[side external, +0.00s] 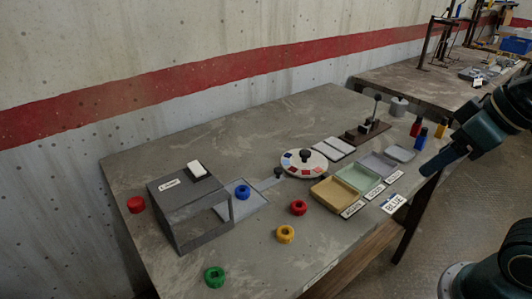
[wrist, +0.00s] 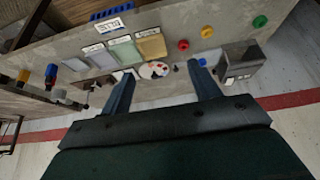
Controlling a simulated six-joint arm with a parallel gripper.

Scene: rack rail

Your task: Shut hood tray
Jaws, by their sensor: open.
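The hood (side external: 180,212) is a dark grey box with a clear front part and a label on top, at the left of the table; it also shows in the wrist view (wrist: 240,70). Its tray (side external: 254,199) is a flat grey plate sticking out of the right side, pulled out, with a small dark handle (side external: 278,172) at its outer end. A blue ring (side external: 242,192) sits on the tray. My gripper (side external: 428,168) is at the right, far from the tray and above the table's right edge. In the wrist view its two fingers (wrist: 161,70) are spread and empty.
A round dial (side external: 304,162) with a black knob stands beyond the handle. Yellow, green and purple trays (side external: 335,194) lie to its right. Loose red, yellow and green rings (side external: 285,234) lie near the front. Small bottles (side external: 420,138) stand at the right edge.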

